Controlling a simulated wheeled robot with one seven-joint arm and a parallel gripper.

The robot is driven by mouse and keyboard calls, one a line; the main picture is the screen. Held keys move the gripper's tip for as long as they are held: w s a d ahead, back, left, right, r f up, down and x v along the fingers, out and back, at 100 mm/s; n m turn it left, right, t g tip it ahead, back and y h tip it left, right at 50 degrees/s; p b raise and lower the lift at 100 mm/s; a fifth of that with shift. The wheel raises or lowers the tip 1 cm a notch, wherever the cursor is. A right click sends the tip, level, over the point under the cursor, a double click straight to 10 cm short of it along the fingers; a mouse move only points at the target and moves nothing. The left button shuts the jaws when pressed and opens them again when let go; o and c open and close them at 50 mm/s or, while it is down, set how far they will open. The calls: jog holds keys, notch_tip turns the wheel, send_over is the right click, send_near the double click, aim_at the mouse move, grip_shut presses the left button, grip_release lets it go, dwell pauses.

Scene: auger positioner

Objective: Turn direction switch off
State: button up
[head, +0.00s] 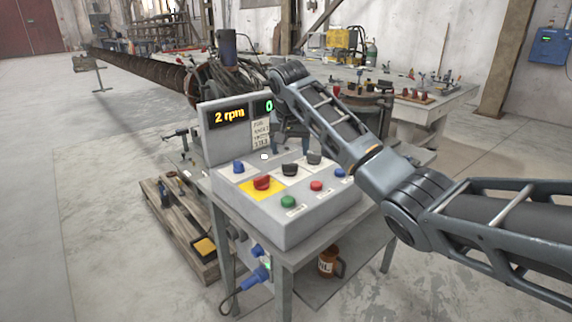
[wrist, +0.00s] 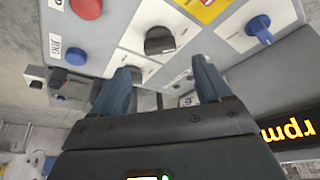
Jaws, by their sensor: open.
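The sloped control box (head: 245,222) has several knobs and buttons, and the small labels are too blurred to read. Two black knobs, a nearer one (head: 290,170) and a farther one (head: 314,158), sit on light plates. I cannot tell which is the direction switch. In the wrist view my gripper (wrist: 162,82) is open and empty, its two blue-grey fingers pointing at the panel. A black knob (wrist: 159,40) shows just beyond the fingertips, between them and apart from them. In the head view I cannot make out the fingers.
A red knob on a yellow plate (head: 262,183), a blue knob (head: 238,167), a green button (head: 288,202) and a red button (head: 316,186) are close by. An upright display (head: 229,115) reading "2 rpm" stands behind the panel.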

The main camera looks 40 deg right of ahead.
aim_at(290, 164)
jog(key=x, duration=0.6)
jog(key=shift+w+d+f, duration=0.1)
jog(key=shift+f, duration=0.15)
jog(key=shift+c, duration=0.3)
jog(key=c, duration=1)
